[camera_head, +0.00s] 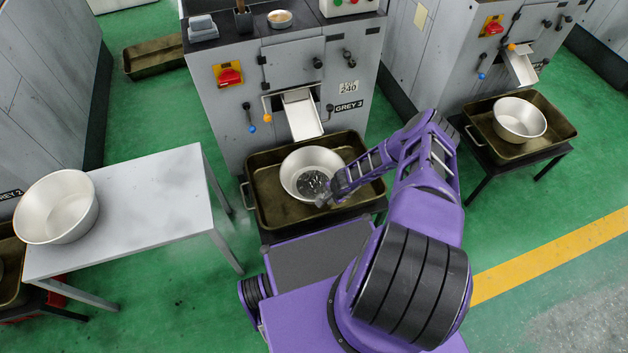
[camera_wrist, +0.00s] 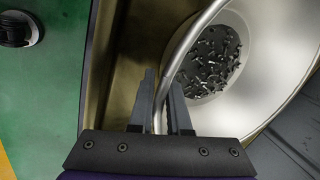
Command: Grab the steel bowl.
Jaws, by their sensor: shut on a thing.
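A steel bowl (camera_head: 299,163) stands in the brown tray (camera_head: 266,209) below the chute of the grey machine marked GREY 3. Small dark metal pieces lie in its bottom; they show clearly in the wrist view, where the bowl (camera_wrist: 278,60) fills the upper right. My gripper (camera_head: 325,196) is at the bowl's near right rim. In the wrist view the two fingers of my gripper (camera_wrist: 167,100) stand on either side of the rim and are shut on it. Part of the bowl's right side is hidden by my arm in the head view.
A grey table (camera_head: 160,205) at left carries another, larger-looking steel bowl (camera_head: 57,206). A third bowl (camera_head: 519,119) sits in a tray (camera_head: 560,126) at right. The chute (camera_head: 303,117) hangs close above the middle bowl. Green floor is open between the table and machine.

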